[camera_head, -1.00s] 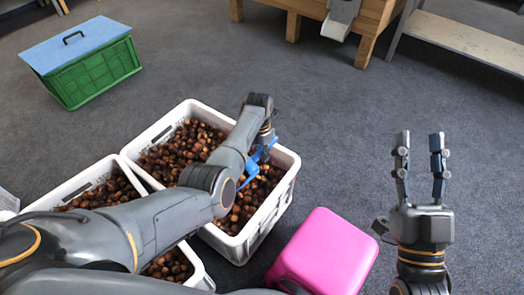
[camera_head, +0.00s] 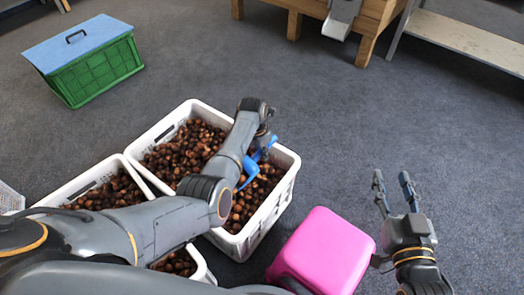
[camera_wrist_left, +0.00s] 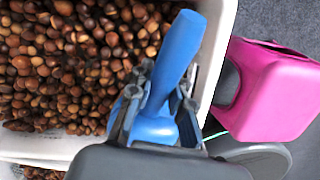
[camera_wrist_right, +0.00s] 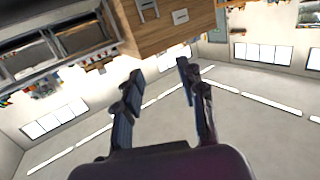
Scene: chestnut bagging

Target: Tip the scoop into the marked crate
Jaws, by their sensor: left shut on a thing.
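My left gripper (camera_head: 266,137) is shut on the blue scoop (camera_head: 250,168), over the right part of the far white crate (camera_head: 281,154). In the left wrist view the scoop (camera_wrist_left: 179,48) sits between the fingers; its bowl is largely hidden, so I cannot tell what it holds. The far crate holds many brown chestnuts. A second white crate (camera_head: 72,185), also with chestnuts, stands to its left, partly hidden by my left arm. I see no clear mark on either crate. My right gripper (camera_head: 392,184) is open and empty, in the air right of the pink box.
The pink box (camera_head: 325,250) stands just right of the far crate's near end. A green crate (camera_head: 95,72) with a blue lid (camera_head: 76,42) is at the upper left. A wooden stand (camera_head: 370,18) and a bench (camera_head: 468,42) are at the back. The floor between is clear.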

